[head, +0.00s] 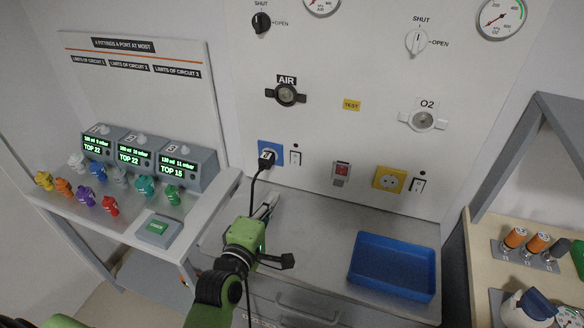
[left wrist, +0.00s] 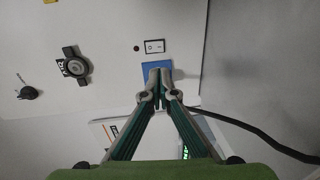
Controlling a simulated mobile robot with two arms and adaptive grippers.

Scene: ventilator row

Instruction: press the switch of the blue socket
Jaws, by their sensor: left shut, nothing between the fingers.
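The blue socket (head: 262,147) is on the wall panel, with a black plug (head: 266,159) in it. Its white rocker switch (head: 295,158) is just to its right, below a small dark lamp. My left gripper (head: 272,198) is below the socket and switch, pointing towards the panel. In the left wrist view its fingers (left wrist: 161,72) are shut and empty. Their tips overlap the blue socket (left wrist: 152,67) and hide part of it. The switch (left wrist: 154,46) shows clear just above the tips there. No contact with the switch is visible. My right gripper is out of view.
A black cable (head: 253,190) runs from the plug down past my left arm; it also shows in the left wrist view (left wrist: 250,128). A yellow socket (head: 390,179) with a similar switch (head: 418,186) and a red switch (head: 342,170) are to the right. A blue tray (head: 393,291) stands on the counter.

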